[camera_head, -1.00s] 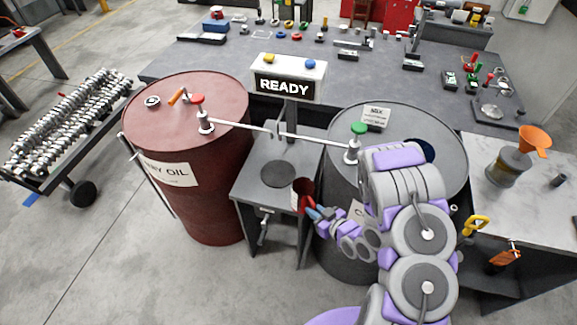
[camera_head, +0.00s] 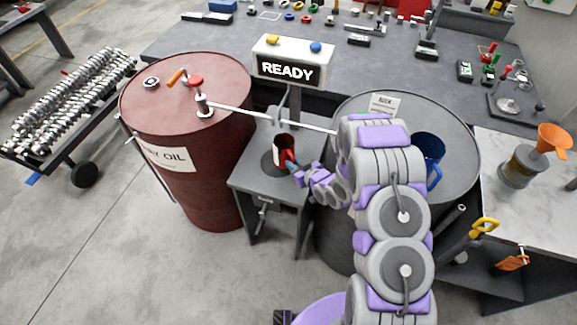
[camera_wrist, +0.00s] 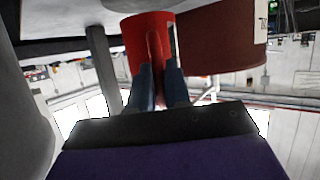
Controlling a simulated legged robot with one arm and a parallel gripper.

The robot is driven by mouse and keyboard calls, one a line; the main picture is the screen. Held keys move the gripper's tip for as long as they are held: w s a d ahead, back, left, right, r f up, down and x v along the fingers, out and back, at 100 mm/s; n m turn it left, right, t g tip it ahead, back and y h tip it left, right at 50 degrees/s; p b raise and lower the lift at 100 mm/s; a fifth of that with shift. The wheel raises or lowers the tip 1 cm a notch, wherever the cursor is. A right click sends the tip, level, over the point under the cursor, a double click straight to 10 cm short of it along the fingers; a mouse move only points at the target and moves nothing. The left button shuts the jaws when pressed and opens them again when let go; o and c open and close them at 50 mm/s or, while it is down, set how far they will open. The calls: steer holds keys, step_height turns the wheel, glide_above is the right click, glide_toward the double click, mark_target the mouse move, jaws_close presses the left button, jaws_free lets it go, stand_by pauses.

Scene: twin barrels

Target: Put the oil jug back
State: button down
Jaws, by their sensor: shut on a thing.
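The oil jug is a red jug (camera_head: 282,150) with a pale label, upright over the dark round pad on the small grey stand (camera_head: 252,183) between the two barrels. I cannot tell whether its base touches the pad (camera_head: 267,163). My gripper (camera_head: 294,166) is shut on the jug's handle from the right. In the wrist view the red jug (camera_wrist: 150,42) is at the top centre, with the fingers (camera_wrist: 158,85) closed around its handle. A blue jug (camera_head: 429,152) stands on the grey barrel, partly hidden by my arm.
A red barrel (camera_head: 190,130) with a tap stands left of the stand, a grey barrel (camera_head: 455,150) right. A thin bar (camera_head: 240,110) runs between them under a READY sign (camera_head: 288,70). An orange funnel (camera_head: 555,137) is at the right. A workbench (camera_head: 400,75) lies behind.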

mark_target(284, 157)
steer(key=w+a, duration=0.2)
steer(key=shift+w+a, duration=0.25)
steer(key=shift+w, duration=0.05)
step_height(284, 157, down, 4)
steer(key=shift+d+r+b, duration=0.15)
steer(key=shift+b, duration=0.8)
steer(key=shift+r, duration=0.1)
steer(key=c, duration=1.1)
jaws_free()
